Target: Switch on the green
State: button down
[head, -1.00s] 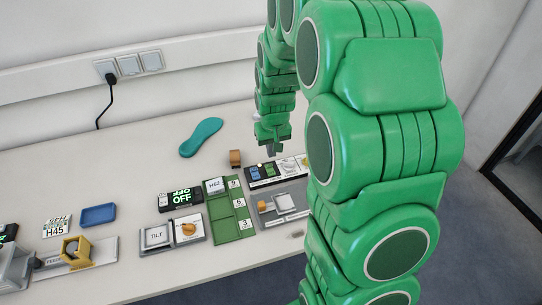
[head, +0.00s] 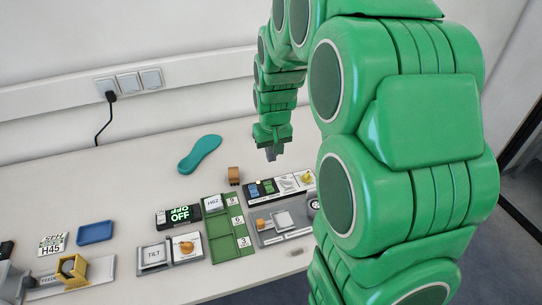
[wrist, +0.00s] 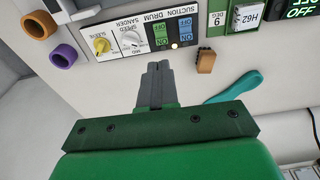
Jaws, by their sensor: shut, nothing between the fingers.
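The green rocker switch (wrist: 160,36) sits on a black and white control panel (wrist: 131,36), beside a blue rocker switch (wrist: 186,30). In the head view the green switch (head: 268,187) is small, right of the blue one. My gripper (wrist: 157,66) is shut and empty, its fingertips apart from the panel in the wrist view. In the head view my gripper (head: 271,157) hangs above the table, beyond the panel's back edge. The switch's exact position is too small to tell.
A brown block (head: 234,175) stands just left of the panel's back edge. A teal insole (head: 200,154) lies farther back. A green tray (head: 224,226) and an OFF display (head: 180,215) are left. A yellow knob (wrist: 102,45) is on the panel.

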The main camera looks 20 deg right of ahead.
aim_at(267, 181)
jog(key=shift+w+r+t, duration=0.1)
jog(key=shift+w+t, duration=0.2)
jog(key=shift+w, duration=0.35)
jog(key=shift+w+f, duration=0.4)
jog(key=shift+f, duration=1.9)
jog(key=shift+w+f, duration=0.45)
jog(key=shift+f, duration=1.85)
jog(key=shift+w+f, duration=0.4)
jog(key=shift+f, duration=1.9)
